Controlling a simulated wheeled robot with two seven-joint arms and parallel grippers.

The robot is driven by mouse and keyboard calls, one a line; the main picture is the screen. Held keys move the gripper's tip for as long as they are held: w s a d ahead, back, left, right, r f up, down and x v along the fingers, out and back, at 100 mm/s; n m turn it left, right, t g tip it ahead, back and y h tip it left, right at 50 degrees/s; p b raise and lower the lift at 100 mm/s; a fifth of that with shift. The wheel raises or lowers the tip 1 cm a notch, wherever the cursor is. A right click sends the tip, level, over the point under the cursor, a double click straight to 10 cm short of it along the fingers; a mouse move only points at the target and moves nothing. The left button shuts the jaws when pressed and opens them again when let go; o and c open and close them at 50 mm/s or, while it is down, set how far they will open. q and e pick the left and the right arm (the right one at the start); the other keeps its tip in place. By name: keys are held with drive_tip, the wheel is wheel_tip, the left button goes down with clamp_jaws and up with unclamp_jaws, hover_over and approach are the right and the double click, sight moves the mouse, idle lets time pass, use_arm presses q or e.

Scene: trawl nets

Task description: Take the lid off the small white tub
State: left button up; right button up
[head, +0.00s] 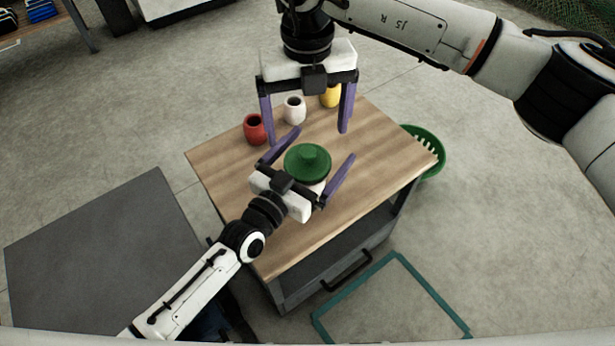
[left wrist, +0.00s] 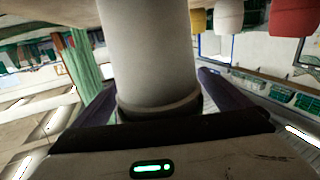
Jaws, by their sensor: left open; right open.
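The small white tub (head: 318,187) stands on the wooden table top, mostly hidden under its round green lid (head: 307,162) with a raised knob. The lid sits on the tub. My left gripper (head: 325,143) is open, its purple fingers on either side of the tub. In the left wrist view the tub's pale wall (left wrist: 150,50) fills the space between the open fingers; I cannot tell whether they touch it. My right gripper (head: 307,136) is open and empty, pointing down above the table beyond the lid, its fingers wide apart.
A red cup (head: 254,130), a white cup (head: 294,111) and a yellow cup (head: 330,96) stand at the table's far side, close to my right gripper. A green basket (head: 430,152) is right of the wooden table (head: 376,150). The table's right part is clear.

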use_arm(q)
drive_tip(key=c, duration=1.6)
drive_tip(key=o, duration=1.6)
